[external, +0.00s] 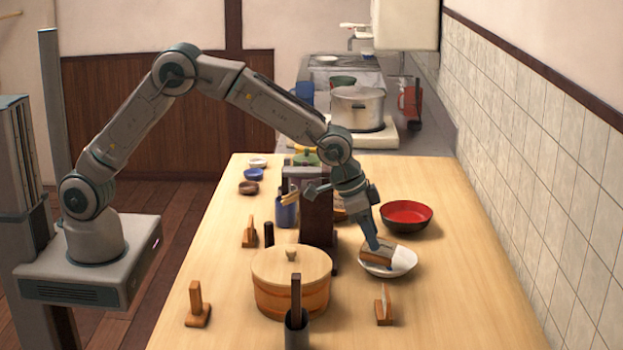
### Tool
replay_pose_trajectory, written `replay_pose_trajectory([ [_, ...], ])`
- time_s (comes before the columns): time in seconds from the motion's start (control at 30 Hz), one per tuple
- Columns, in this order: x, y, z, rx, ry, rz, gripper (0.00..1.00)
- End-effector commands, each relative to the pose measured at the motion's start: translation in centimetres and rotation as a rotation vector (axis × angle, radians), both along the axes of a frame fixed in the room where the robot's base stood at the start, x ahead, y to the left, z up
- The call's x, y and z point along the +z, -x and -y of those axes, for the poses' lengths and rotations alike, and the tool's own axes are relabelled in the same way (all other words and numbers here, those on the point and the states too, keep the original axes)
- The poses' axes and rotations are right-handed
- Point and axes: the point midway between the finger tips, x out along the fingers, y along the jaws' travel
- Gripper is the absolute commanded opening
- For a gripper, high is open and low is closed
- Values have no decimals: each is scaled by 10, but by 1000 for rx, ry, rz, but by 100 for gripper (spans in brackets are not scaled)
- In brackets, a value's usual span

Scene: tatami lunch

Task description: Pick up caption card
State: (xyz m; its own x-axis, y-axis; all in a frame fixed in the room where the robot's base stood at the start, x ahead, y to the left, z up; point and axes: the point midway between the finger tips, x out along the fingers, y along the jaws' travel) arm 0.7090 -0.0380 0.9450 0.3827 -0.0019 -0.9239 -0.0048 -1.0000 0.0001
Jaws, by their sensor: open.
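I cannot tell for sure which thing is the caption card. A small brown piece (376,258) shows at the white bowl (405,265) on the right of the table, right at my fingertips. Small wooden stands with upright pieces stand at the front right (383,308), the front left (197,312) and the middle left (249,236); the front right one seems to hold a thin pale card. My gripper (379,246) points down at the bowl and is open. Its fingers are small here, and whether they touch the brown piece is not clear.
A lidded wooden tub (290,290) and a dark cup (297,332) stand at the front middle. A red-and-black bowl (407,216) is behind the white bowl. A dark box-like stand (316,225) is left of my forearm. The tiled wall (540,150) bounds the right; the front right tabletop is clear.

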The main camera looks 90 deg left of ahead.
Motion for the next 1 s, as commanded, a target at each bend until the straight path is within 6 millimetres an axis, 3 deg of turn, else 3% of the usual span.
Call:
replay_pose_trajectory([
  [0.4,-40,-22,2,0,0,-2,53],
  [0.7,-44,-24,2,0,0,0,53],
  [0.73,-44,-24,2,0,0,0,50],
  [0.9,-44,-24,2,0,0,0,5],
  [1.0,-44,-24,2,0,0,0,1],
])
